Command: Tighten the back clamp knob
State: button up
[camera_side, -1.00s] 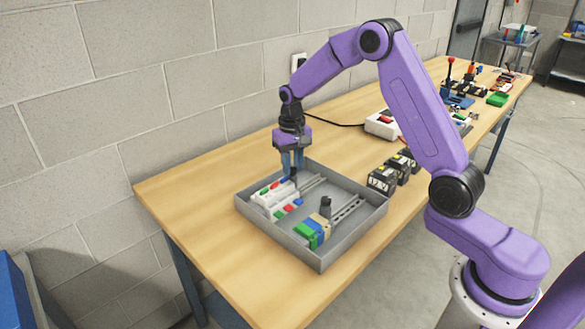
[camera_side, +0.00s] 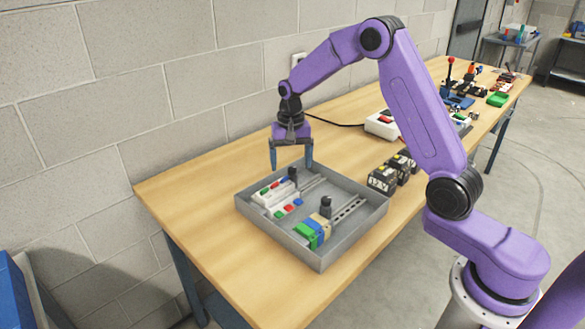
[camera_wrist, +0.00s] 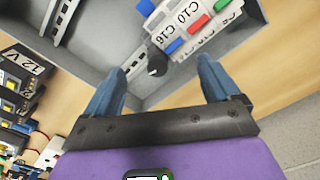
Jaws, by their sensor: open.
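The back clamp knob (camera_side: 293,173) is a small dark knob at the right end of the white breaker modules (camera_side: 272,197) on the back rail, in the grey tray (camera_side: 345,247). In the wrist view the knob (camera_wrist: 156,64) shows between my fingers, beside the modules marked C10 and C16 (camera_wrist: 187,22). My gripper (camera_side: 291,164) is open and empty, fingers pointing down, above the knob and apart from it. A second dark knob (camera_side: 326,204) stands at the right end of the blue, green and beige blocks (camera_side: 311,232) on the front rail.
Several black modules with yellow marks (camera_side: 391,172) stand on the bench right of the tray. A white box with a red switch (camera_side: 384,122) sits farther back. The block wall (camera_side: 150,100) runs behind the bench. Bare wood (camera_side: 195,185) lies left of the tray.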

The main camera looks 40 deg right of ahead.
aim_at(291, 169)
jog(key=shift+r, duration=2.85)
jog(key=shift+s+a, duration=0.1)
jog(key=shift+a, duration=0.05)
jog(key=s+a+r+n, duration=0.3)
jog(key=s+a+n, duration=0.7)
jog(key=s, duration=0.6)
jog(key=s+d+f+n, duration=0.1)
jog(key=s+d+n, duration=0.2)
jog(key=s+n, duration=0.6)
jog(key=s, duration=1.3)
jog(key=shift+n, duration=0.3)
